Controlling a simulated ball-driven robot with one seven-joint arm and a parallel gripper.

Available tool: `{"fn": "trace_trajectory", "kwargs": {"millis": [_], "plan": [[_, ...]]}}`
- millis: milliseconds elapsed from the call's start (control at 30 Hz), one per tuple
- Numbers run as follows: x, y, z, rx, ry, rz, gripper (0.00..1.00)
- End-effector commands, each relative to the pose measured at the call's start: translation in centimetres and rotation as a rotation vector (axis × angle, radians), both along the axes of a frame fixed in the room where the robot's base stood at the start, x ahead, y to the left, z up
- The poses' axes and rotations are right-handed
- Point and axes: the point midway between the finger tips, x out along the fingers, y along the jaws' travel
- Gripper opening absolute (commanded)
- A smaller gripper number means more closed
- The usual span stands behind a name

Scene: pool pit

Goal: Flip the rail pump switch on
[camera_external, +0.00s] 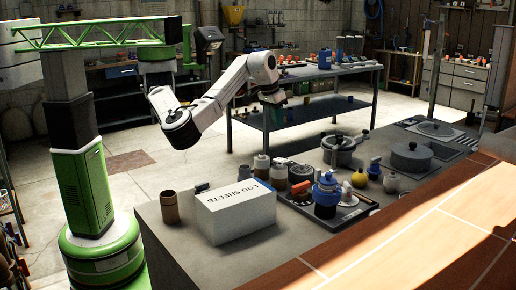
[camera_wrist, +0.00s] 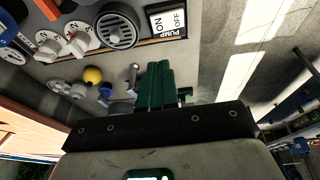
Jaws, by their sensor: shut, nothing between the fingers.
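The pump switch (camera_wrist: 167,18) shows at the top of the wrist view as a white rocker plate marked ON and OFF, with a PUMP label on its dark frame. I cannot tell which way it is set, and I cannot pick it out in the external view. My gripper (camera_wrist: 160,68) shows green fingers, shut and empty, below the switch in the wrist picture with a visible gap. In the external view my arm is bent, and the gripper end (camera_external: 275,98) hangs in front of the back table.
A round grey vent (camera_wrist: 118,28) and numbered dials (camera_wrist: 80,40) sit left of the switch. In the external view, the counter holds a LOG SHEETS box (camera_external: 236,208), several jars, a blue bottle (camera_external: 326,195) and a pot (camera_external: 411,157).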

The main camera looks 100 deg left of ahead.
Motion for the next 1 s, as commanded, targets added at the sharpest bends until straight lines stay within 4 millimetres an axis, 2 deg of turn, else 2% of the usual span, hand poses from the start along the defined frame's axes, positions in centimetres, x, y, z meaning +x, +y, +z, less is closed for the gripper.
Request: {"fn": "trace_trajectory", "kwargs": {"millis": [500, 600, 800, 1000], "plan": [[2.2, 1.6, -9.3, 0.001, 0.002, 0.001, 0.00], [2.3, 1.3, -10.7, 0.000, 0.002, -0.001, 0.00], [2.5, 1.2, -12.4, 0.000, 0.001, 0.001, 0.00], [2.5, 1.1, -12.7, 0.000, 0.000, 0.001, 0.00]]}}
